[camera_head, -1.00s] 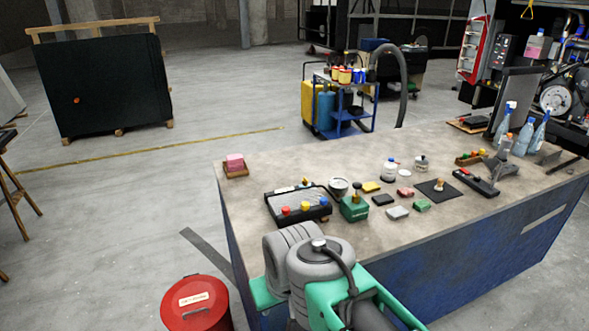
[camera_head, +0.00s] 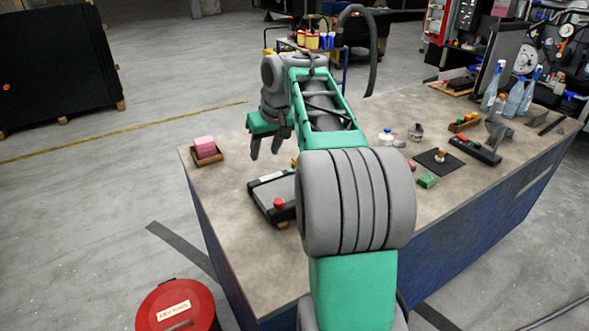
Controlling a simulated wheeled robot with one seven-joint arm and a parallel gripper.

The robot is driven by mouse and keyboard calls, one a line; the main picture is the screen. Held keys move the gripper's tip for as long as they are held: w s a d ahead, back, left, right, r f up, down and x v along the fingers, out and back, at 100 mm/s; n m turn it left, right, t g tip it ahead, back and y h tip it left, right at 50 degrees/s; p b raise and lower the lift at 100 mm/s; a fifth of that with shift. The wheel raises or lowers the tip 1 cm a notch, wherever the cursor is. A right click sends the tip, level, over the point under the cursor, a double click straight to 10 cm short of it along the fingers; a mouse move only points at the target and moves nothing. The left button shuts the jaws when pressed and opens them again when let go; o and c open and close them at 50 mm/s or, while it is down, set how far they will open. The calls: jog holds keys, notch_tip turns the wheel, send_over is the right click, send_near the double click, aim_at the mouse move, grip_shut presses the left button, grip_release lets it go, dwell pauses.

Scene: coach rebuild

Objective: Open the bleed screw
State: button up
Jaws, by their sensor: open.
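My gripper (camera_head: 266,152) is above the far left part of the workbench (camera_head: 228,215), pointing down with its two dark fingers apart and empty. Below and just right of it is a black tray-like unit (camera_head: 268,212) with a red knob (camera_head: 279,203) at its near edge. My arm hides the right part of this unit. A small brass-coloured fitting (camera_head: 440,155) stands on a black mat (camera_head: 428,166) to the right. I cannot make out which part is the bleed screw.
A pink block in a wooden tray (camera_head: 207,158) is at the bench's left edge. A green block (camera_head: 427,181), a white jar (camera_head: 386,137) and spray bottles (camera_head: 514,98) stand right of my arm. A red bin (camera_head: 178,308) is on the floor at left.

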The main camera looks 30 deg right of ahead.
jog(key=w+d+f+b, duration=0.1)
jog(key=w+d+f, duration=0.1)
jog(key=d, duration=0.5)
jog(key=w+d+f+b, duration=0.1)
jog(key=d+f, duration=0.2)
jog(key=d, duration=0.4)
jog(key=x, duration=0.4)
jog(key=b+x, duration=0.1)
jog(key=x, duration=0.2)
jog(key=shift+w+a, duration=0.15)
jog(key=shift+a, duration=0.15)
jog(key=shift+c, duration=0.2)
grip_shut()
